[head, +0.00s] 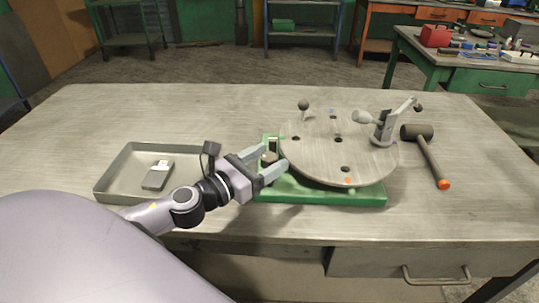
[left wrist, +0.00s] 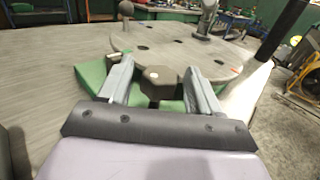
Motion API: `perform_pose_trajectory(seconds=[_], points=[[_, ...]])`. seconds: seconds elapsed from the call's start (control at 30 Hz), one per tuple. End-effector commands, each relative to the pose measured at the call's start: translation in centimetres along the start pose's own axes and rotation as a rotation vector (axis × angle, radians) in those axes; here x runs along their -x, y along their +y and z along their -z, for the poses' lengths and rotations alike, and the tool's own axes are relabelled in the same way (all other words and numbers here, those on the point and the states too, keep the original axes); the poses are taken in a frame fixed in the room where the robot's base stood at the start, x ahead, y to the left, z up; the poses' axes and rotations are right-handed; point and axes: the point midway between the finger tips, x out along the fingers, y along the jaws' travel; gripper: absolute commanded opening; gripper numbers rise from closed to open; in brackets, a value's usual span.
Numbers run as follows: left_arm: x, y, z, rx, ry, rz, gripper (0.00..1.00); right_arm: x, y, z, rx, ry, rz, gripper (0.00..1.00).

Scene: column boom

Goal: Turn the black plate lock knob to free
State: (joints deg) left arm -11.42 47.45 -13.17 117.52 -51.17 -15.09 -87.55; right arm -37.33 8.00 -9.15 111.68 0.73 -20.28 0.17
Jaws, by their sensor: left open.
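The round grey plate (head: 330,145) with several dark holes lies on a green base (head: 320,195) on the table. A dark plate lock knob (left wrist: 158,80) with a small pale dot on top stands at the plate's near left edge; in the head view the knob (head: 269,158) is partly covered by a finger. My left gripper (head: 274,163) is open at the left edge of the base. In the left wrist view its fingers (left wrist: 158,85) stand on either side of the knob, with gaps visible. I cannot tell whether either finger touches it. My right gripper is not in view.
A grey tray (head: 112,180) holding a small grey device (head: 157,175) is on the left. A mallet (head: 430,155) with an orange tip lies right of the plate. A clamp (head: 384,125) and a ball-topped post (head: 303,107) rise from the plate area. The back left table is clear.

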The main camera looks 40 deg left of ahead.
Motion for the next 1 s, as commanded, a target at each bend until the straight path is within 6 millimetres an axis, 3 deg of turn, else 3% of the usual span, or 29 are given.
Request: perform_pose_trajectory(seconds=[0.5,0.67,1.0], points=[[-0.96,-0.05,0.02,-0.001,0.001,0.001,0.64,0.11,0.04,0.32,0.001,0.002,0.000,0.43],[-0.94,-0.05,0.01,-0.001,0.001,0.001,0.14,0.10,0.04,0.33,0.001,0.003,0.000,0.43],[-0.95,-0.12,-0.15,0.003,0.000,-0.034,0.14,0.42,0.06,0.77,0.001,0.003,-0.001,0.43]])
